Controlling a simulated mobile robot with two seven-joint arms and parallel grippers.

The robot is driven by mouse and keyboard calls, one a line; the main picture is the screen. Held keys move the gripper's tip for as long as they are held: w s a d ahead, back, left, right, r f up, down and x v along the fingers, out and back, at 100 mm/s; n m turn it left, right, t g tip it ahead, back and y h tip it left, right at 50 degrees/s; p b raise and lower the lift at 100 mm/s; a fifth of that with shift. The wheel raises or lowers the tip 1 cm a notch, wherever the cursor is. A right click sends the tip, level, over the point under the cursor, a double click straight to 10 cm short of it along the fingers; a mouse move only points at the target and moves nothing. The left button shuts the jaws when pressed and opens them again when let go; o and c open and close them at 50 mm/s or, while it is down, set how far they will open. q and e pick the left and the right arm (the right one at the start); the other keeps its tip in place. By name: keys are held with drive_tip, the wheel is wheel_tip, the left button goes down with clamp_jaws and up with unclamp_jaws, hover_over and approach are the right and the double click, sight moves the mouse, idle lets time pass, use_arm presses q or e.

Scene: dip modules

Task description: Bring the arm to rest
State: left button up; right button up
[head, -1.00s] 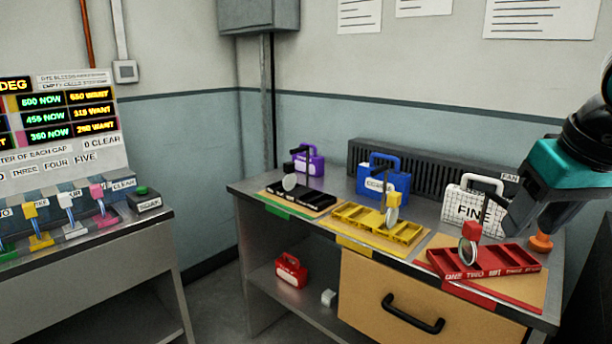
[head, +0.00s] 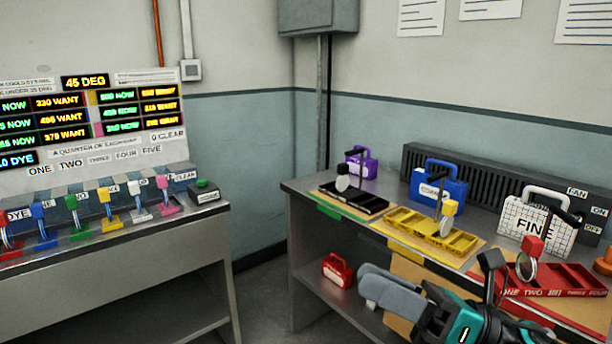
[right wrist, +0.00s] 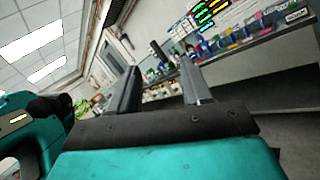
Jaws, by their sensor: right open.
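My right gripper (head: 374,289) is low in the head view, in front of the right bench (head: 302,189), with its grey fingers pointing left. In the right wrist view its two fingers (right wrist: 160,68) stand apart with nothing between them. It appears clear of the trays, though its arm hides part of the bench front and drawer. My left gripper is in neither view.
The bench holds a black tray (head: 352,203), a yellow tray (head: 432,236), a red tray (head: 560,283), and purple (head: 365,165), blue (head: 438,190) and white (head: 530,227) cases. A red case (head: 337,270) sits on the shelf. A lever console (head: 110,222) stands left.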

drive_tip(key=w+d+f+m+t+h, duration=0.1)
drive_tip(key=d+f+m+t+h, duration=0.35)
drive_tip(key=f+m, duration=0.8)
drive_tip(key=d+f+m+t+h, duration=0.2)
drive_tip(key=f+m+t+h, duration=0.65)
drive_tip(key=m, duration=0.95)
drive_tip(key=s+d+f+m+g+h, duration=0.2)
drive_tip(key=s+f+m+g+h, duration=0.3)
drive_tip(key=s+f+m+g, duration=0.4)
wheel_tip(320, 180, down, 5)
drive_tip(key=s+m, duration=0.2)
drive_tip(key=shift+s+m+h+p, duration=0.25)
drive_tip(key=shift+m+h+p, duration=0.05)
drive_tip(key=shift+m, duration=0.05)
drive_tip(key=shift+f, duration=0.1)
drive_tip(key=shift+c, duration=0.6)
drive_tip(key=shift+d, duration=0.1)
